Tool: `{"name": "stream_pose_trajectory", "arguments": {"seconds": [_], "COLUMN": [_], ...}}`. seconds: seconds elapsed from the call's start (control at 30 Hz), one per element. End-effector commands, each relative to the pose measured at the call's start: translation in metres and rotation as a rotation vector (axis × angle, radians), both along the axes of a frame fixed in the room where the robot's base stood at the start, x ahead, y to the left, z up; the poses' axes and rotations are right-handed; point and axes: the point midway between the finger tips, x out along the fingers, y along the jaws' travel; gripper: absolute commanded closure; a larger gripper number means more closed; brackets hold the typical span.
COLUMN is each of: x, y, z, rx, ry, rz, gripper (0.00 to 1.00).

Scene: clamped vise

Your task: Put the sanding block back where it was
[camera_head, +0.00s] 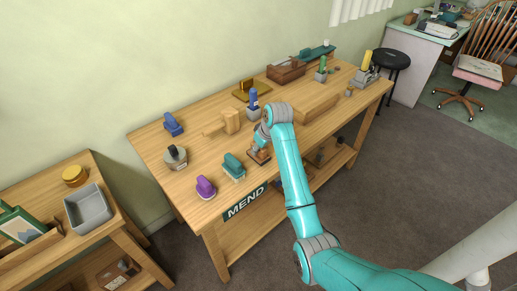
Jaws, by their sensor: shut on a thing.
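My gripper (261,144) is low over the front part of the workbench, mostly hidden by its own wrist. It is shut on a small brown, wooden-looking block (259,156) with a paler lower edge. The block is at or just above the bench top near the front edge; I cannot tell if it touches. It may be the sanding block, but it is too small to be sure. A teal brush-like block (234,166) with a pale underside stands just left of it. A purple handled block (205,187) stands further left.
On the workbench (150,150) are a blue tool (172,124), a grey round thing (176,156), a wooden piece (228,122) and a blue-topped holder (253,103). A long wooden block (316,109) lies to the right. A side table holds a grey bin (88,208).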

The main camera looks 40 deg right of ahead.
Motion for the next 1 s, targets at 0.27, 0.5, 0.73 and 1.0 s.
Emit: {"name": "stream_pose_trajectory", "arguments": {"seconds": [0.27,0.5,0.73,1.0], "x": [0.000,0.000,0.000,-0.012], "y": [0.000,0.000,0.000,-0.001], "z": [-0.002,-0.002,-0.001,0.031], "rx": [0.000,0.000,0.000,-0.002], "ry": [0.000,0.000,0.000,-0.003], "rz": [0.000,0.000,0.000,-0.001], "gripper": [1.00,0.48,0.48,0.48]}}
